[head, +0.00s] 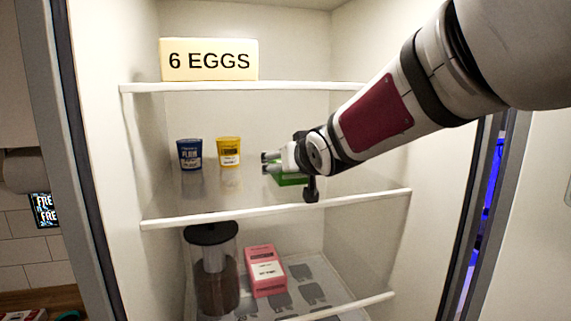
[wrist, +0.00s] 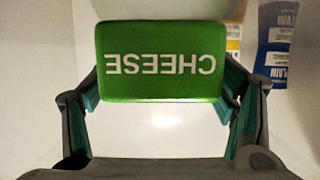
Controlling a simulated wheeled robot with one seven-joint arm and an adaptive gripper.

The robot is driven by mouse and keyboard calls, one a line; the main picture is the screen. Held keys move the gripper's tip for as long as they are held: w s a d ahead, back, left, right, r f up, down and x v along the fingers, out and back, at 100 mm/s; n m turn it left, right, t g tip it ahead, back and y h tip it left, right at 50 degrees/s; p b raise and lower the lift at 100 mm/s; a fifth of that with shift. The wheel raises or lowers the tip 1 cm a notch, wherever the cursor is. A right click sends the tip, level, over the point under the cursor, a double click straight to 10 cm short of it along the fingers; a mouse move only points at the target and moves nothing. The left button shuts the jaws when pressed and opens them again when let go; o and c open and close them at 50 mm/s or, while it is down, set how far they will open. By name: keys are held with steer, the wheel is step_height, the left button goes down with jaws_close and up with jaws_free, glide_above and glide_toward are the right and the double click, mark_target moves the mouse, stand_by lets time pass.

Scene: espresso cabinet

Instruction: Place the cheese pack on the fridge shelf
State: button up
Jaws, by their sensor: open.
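The green cheese pack (wrist: 160,85) is in the wrist view, its white lettering upside down. In the head view the pack (head: 290,180) shows as a green patch on the fridge's middle shelf (head: 275,209), partly hidden by my gripper. It appears to rest flat on the shelf. My gripper (head: 268,163) is at the pack, reaching in from the right. In the wrist view my gripper (wrist: 162,100) is open, with one finger on each side of the pack's near end.
A blue cup (head: 190,154) and a yellow cup (head: 229,152) stand left of the pack on the same shelf. An egg box (head: 209,60) is on the shelf above. A dark-lidded jar (head: 213,270) and a pink pack (head: 265,271) stand below. The shelf's front left is clear.

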steer(key=p+v, duration=0.5)
steer(key=v, duration=0.7)
steer(key=s+d+f+m+g+h, duration=0.1)
steer(key=s+d+f+g, duration=0.1)
steer(key=s, duration=0.8)
steer(key=s+d+f+m+g+h, duration=0.1)
steer(key=s+d+f+g, duration=0.2)
steer(key=s+d, duration=0.4)
steer(key=s+d+f+m+g+h, duration=0.1)
steer(key=s+d+f, duration=0.3)
steer(key=s, duration=1.1)
steer(key=shift+s+d+g+h, duration=0.25)
steer(key=shift+d+g+h, duration=0.15)
steer(key=shift+d+g, duration=0.45)
steer(key=shift+a+f, duration=0.1)
